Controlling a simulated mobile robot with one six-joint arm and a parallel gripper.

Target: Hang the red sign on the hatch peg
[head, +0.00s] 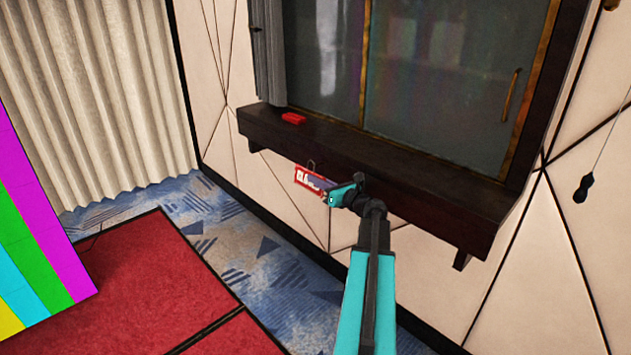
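The red sign (309,181) has a white panel with lettering and a small dark hanging loop at its top. My gripper (331,194) is at its right end and appears shut on it, holding it tilted in front of the ledge below the hatch. The hatch (440,70) has glass panes, a brass-coloured frame and a handle. A small brass-coloured piece (611,5) shows on the wall at the top right edge; it is cut off, and I cannot tell whether it is the peg.
A dark wooden ledge (430,192) juts out under the hatch, with a small red object (293,118) on it. A black pull (583,189) hangs on a cord at right. A colour-striped panel (35,240) stands at left. Red and blue carpet is clear.

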